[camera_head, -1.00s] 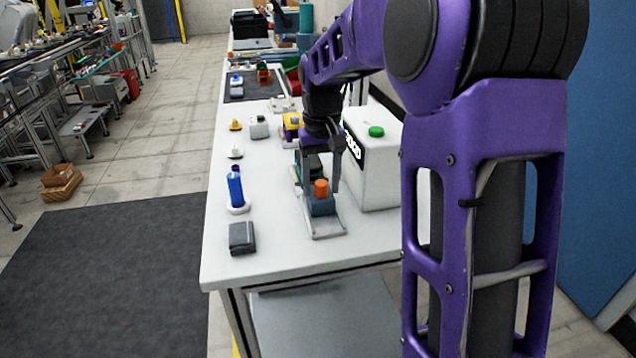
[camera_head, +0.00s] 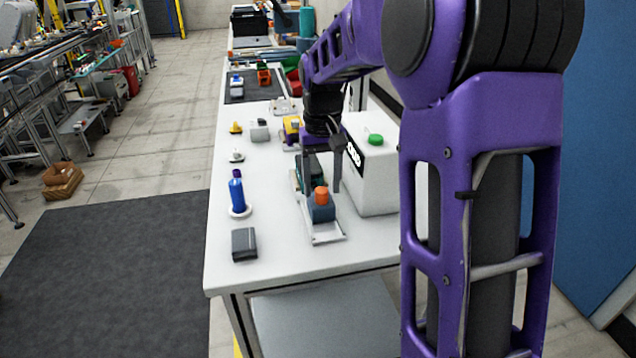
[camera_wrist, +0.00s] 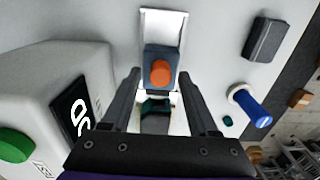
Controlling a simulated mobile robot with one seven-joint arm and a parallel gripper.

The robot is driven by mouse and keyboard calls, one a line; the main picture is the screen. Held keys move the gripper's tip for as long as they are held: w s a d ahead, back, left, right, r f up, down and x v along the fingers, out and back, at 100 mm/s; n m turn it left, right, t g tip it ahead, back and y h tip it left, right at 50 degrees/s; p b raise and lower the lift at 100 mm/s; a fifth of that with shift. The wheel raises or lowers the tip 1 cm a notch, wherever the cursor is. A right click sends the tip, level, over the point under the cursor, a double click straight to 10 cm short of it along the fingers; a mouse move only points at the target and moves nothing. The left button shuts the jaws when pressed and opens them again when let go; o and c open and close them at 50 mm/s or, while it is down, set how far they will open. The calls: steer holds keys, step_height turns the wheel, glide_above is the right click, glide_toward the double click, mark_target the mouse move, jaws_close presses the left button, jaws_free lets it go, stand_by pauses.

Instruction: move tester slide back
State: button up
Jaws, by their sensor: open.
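The tester slide, a blue-grey block (camera_head: 321,211) with an orange knob (camera_head: 321,194), sits on a pale metal rail plate (camera_head: 328,234) on the white table. The block also shows in the wrist view (camera_wrist: 161,53), with the rail's bare end (camera_wrist: 163,28) beyond it. A dark teal part (camera_wrist: 155,117) of the fixture lies between the finger bases. My gripper (camera_head: 322,188) is open above the fixture. In the wrist view its fingers (camera_wrist: 158,75) flank the line of the block, tips near its near side. Whether they touch it cannot be told.
A white box with a green cap (camera_head: 376,165) stands close right of the gripper. A blue bottle (camera_head: 237,192) on a white disc and a dark grey box (camera_head: 244,244) are to the left.

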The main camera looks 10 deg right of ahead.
steer(key=shift+r+p, duration=1.85)
steer(key=shift+r, duration=0.65)
